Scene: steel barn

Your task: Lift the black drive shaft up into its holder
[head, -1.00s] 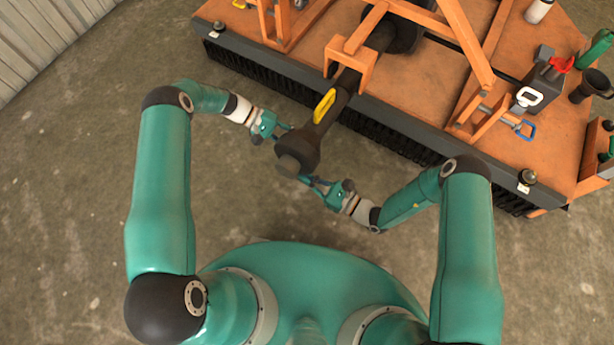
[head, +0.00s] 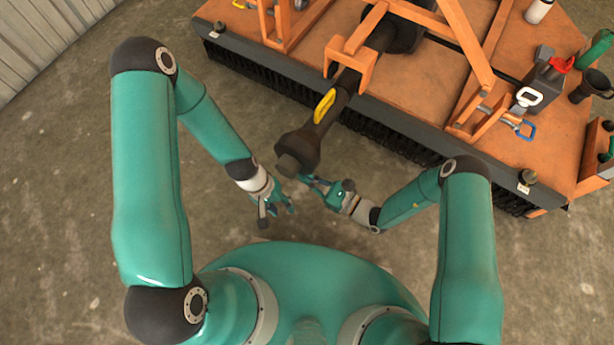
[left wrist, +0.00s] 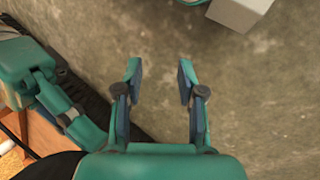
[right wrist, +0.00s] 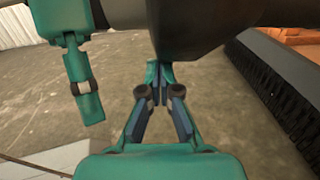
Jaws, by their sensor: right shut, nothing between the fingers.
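The black drive shaft (head: 325,118) bears a yellow label and runs from the orange machine out over its front edge. Its thick free end (head: 298,150) hangs out towards me. An orange bracket (head: 352,57) straddles the shaft farther back; I cannot tell which part is the holder. My left gripper (head: 284,207) is open and empty, below and apart from the shaft's end; its spread fingers also show in the left wrist view (left wrist: 160,80). My right gripper (head: 306,180) is shut and empty just under the shaft's end, which fills the top of the right wrist view (right wrist: 200,28). Contact is unclear.
The orange machine deck (head: 420,85) has a dark front edge with black brushes below. A red-topped can (head: 540,85), a white bottle (head: 538,10) and clips lie at its right. The concrete floor (head: 80,170) is bare at left. A corrugated wall (head: 40,40) stands upper left.

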